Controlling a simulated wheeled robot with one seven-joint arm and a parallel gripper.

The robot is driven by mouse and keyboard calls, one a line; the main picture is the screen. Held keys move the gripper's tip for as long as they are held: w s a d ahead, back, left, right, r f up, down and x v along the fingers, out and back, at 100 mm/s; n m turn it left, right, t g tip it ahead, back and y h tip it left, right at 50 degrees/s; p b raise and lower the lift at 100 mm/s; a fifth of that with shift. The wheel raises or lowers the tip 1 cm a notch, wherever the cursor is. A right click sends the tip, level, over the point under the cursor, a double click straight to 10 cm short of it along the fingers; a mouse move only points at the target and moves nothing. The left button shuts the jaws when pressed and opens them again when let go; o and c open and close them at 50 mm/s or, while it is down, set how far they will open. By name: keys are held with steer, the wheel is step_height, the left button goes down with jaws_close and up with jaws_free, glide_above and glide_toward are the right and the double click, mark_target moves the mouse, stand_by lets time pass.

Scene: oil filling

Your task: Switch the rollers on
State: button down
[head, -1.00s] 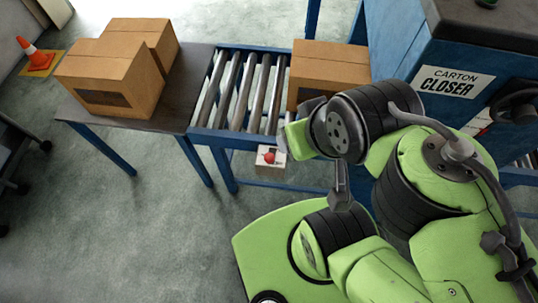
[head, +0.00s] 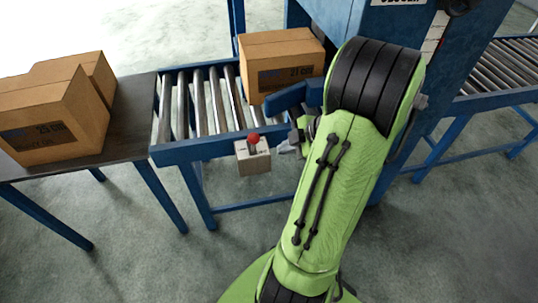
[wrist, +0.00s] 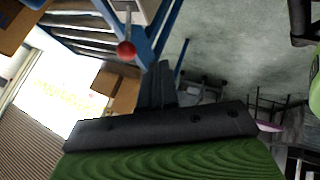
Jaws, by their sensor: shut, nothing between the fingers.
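The roller switch is a small pale box (head: 252,158) on the front rail of the roller conveyor (head: 205,115), with a red ball knob (head: 254,138) on it. In the wrist view the red knob (wrist: 126,50) sits on a short stalk, just left of my fingertips. My gripper (head: 287,148) is just right of the box in the head view, partly hidden by my arm. In the wrist view my gripper (wrist: 157,72) has its dark fingers together, with nothing held. I cannot tell whether the fingers touch the knob.
A carton (head: 282,65) stands on the rollers by the blue carton closer (head: 340,20). Two cartons (head: 55,115) stand on the side table (head: 120,148) at left. Another roller conveyor (head: 500,65) runs off right. The floor in front is clear.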

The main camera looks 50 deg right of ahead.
steer(key=w+f+b, duration=0.1)
steer(key=w+f, duration=0.4)
steer(key=w, duration=0.3)
steer(key=shift+w, duration=0.25)
